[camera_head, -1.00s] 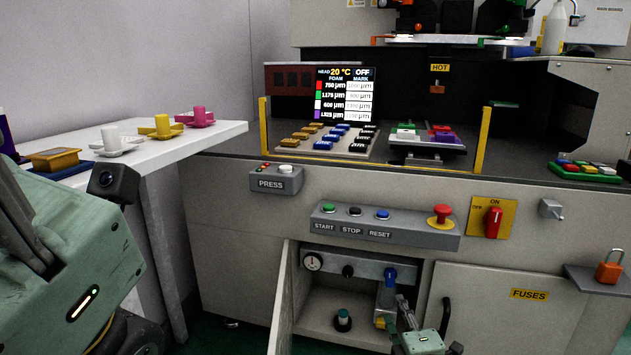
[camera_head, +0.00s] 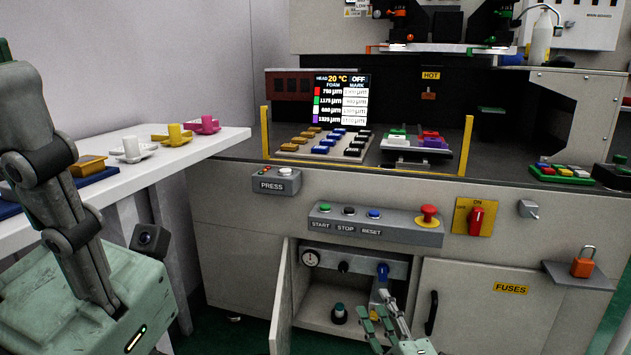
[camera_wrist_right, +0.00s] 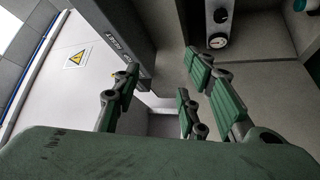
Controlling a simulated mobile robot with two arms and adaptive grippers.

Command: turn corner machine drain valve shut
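The open cabinet (camera_head: 318,297) under the machine's front holds a grey panel with a gauge (camera_head: 311,258), a black knob (camera_head: 343,267) and a blue valve handle (camera_head: 382,271). A grey pipe runs down below the blue handle, partly hidden by my right gripper. My right gripper (camera_head: 377,313) is open and empty in front of the cabinet opening, below the blue handle and apart from it. In the right wrist view its green fingers (camera_wrist_right: 160,100) are spread, with the gauge (camera_wrist_right: 217,40) beyond. My left gripper (camera_head: 65,190) shows partly at the left; its fingertips are unclear.
The open cabinet door (camera_head: 284,300) stands left of the opening. The closed FUSES door (camera_head: 470,310) is at right. A button bar (camera_head: 375,225) juts out above. A white side table (camera_head: 190,155) is at left.

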